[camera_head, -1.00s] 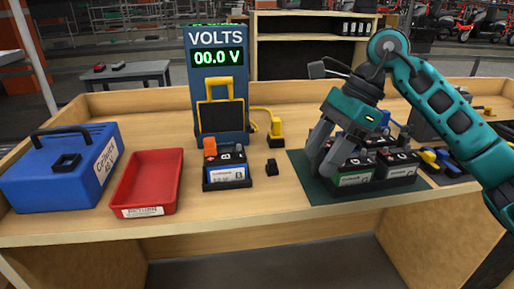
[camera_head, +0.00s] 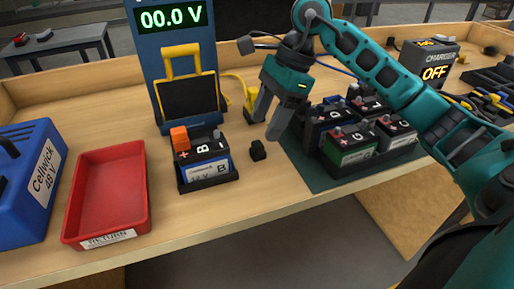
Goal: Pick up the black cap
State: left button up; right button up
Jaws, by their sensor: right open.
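The small black cap (camera_head: 257,151) sits on the wooden bench top, between the battery marked B and the green mat. My right gripper (camera_head: 267,128) is open and empty. Its fingers point down and appear just above and to the right of the cap in the picture; I see no contact with it. My left gripper is not in view.
Battery B (camera_head: 207,166) stands in a black holder, with an orange cap (camera_head: 180,137) on one terminal. Several batteries stand on the green mat (camera_head: 310,178) to the right. A red tray (camera_head: 105,195), a blue case (camera_head: 28,180) and a volt meter (camera_head: 160,55) stand around. The charger (camera_head: 425,62) reads OFF.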

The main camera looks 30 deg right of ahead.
aim_at(257, 143)
jog(key=x, duration=0.5)
jog(key=shift+a+f, duration=0.1)
jog(key=shift+f, duration=0.4)
jog(key=c, duration=1)
jog(key=shift+c, duration=0.2)
